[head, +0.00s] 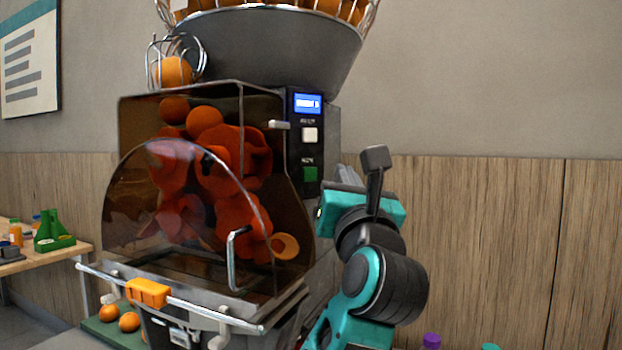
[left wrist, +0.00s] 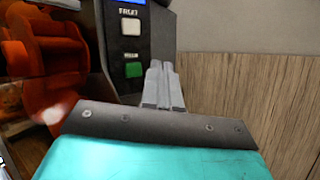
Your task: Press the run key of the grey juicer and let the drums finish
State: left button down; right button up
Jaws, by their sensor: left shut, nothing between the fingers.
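The grey juicer (head: 262,48) stands in the middle of the head view, with orange drums (head: 240,160) behind its clear dark cover. Its control panel has a lit blue display (head: 307,103), a white key (head: 310,134) and a green key (head: 310,174), whose small label looks like RUN. The green key (left wrist: 133,70) also shows in the left wrist view, left of the fingertips. My left gripper (head: 343,174) is shut and empty, just right of the panel; its fingers (left wrist: 161,72) lie together. No contact with the key shows. My right gripper is out of view.
A wire basket of oranges (head: 340,10) tops the juicer. A metal handle (head: 234,258) sticks out from the cover, and an orange latch (head: 148,292) sits on the front bar. A side table (head: 75,253) stands at left. The wall is close behind.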

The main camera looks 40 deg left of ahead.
aim_at(317, 167)
pick_arm(q)
jog(key=shift+w+a, duration=0.25)
jog(key=shift+a, duration=0.5)
jog(key=shift+w+a, duration=0.2)
jog(key=shift+a, duration=0.5)
jog(key=shift+w+a, duration=0.25)
jog(key=shift+a, duration=0.5)
jog(key=shift+a, duration=0.15)
jog(key=shift+w+a+p, duration=0.1)
jog(key=shift+a+p, duration=0.15)
jog(key=shift+p, duration=0.15)
jog(key=shift+w+a+r, duration=0.1)
jog(key=shift+w+a, duration=0.05)
jog(key=shift+a, duration=0.45)
dwell(1.4)
jog(key=shift+d, duration=0.1)
jog(key=shift+s+d+f+p, duration=0.3)
jog(key=shift+f+p, duration=0.05)
jog(key=shift+p, duration=0.05)
jog(key=shift+d, duration=0.1)
